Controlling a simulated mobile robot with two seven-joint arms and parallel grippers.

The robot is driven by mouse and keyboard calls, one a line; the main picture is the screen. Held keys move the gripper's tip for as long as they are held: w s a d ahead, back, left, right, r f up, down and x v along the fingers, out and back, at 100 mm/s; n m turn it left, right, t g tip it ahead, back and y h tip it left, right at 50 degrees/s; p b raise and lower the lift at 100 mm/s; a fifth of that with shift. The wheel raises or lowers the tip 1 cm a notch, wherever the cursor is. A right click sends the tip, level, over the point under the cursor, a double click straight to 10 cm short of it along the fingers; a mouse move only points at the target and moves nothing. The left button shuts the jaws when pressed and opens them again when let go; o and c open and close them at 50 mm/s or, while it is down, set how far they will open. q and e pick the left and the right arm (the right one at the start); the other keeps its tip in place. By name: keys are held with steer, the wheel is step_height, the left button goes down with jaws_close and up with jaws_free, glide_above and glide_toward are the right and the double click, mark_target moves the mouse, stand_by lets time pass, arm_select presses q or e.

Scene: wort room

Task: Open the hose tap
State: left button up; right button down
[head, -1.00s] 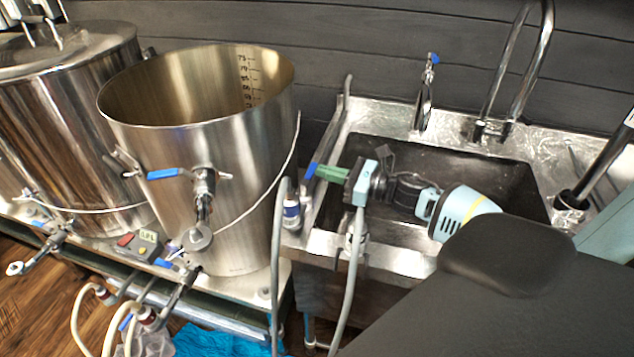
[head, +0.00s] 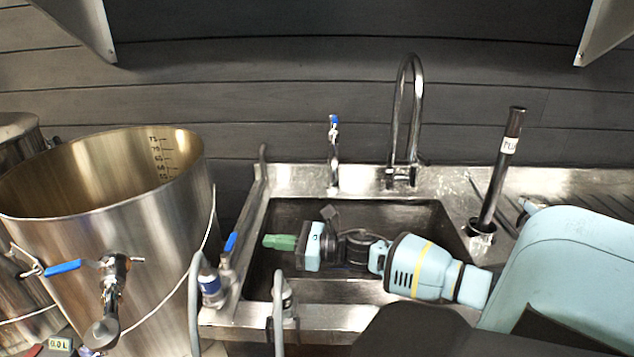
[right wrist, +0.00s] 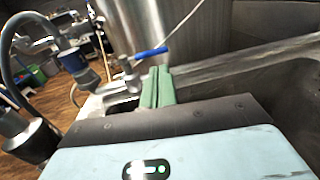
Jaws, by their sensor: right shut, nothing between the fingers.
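A tap with a blue lever (head: 231,242) stands at the left rim of the sink, beside a grey hose. The lever points up at a slant in the head view. The blue lever also shows in the right wrist view (right wrist: 150,53), just beyond my fingers. My right gripper (head: 266,241) has green fingers, pressed together and empty. It reaches from the right over the sink basin, with its tips a short gap right of the lever. The fingers show in the right wrist view (right wrist: 157,86) and hide part of the tap. My left gripper is out of view.
A steel sink (head: 300,180) lies under my right arm. A tall curved faucet (head: 397,110) and a small blue-topped tap (head: 334,150) stand at its back. A large steel pot (head: 130,235) with a blue-handled valve (head: 63,267) stands left. A dark upright tube (head: 500,165) stands right.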

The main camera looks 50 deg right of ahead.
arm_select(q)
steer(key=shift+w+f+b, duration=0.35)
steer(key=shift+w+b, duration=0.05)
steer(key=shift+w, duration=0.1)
arm_select(e)
steer(key=d+v, duration=0.1)
steer(key=v, duration=0.6)
steer(key=shift+f, duration=0.1)
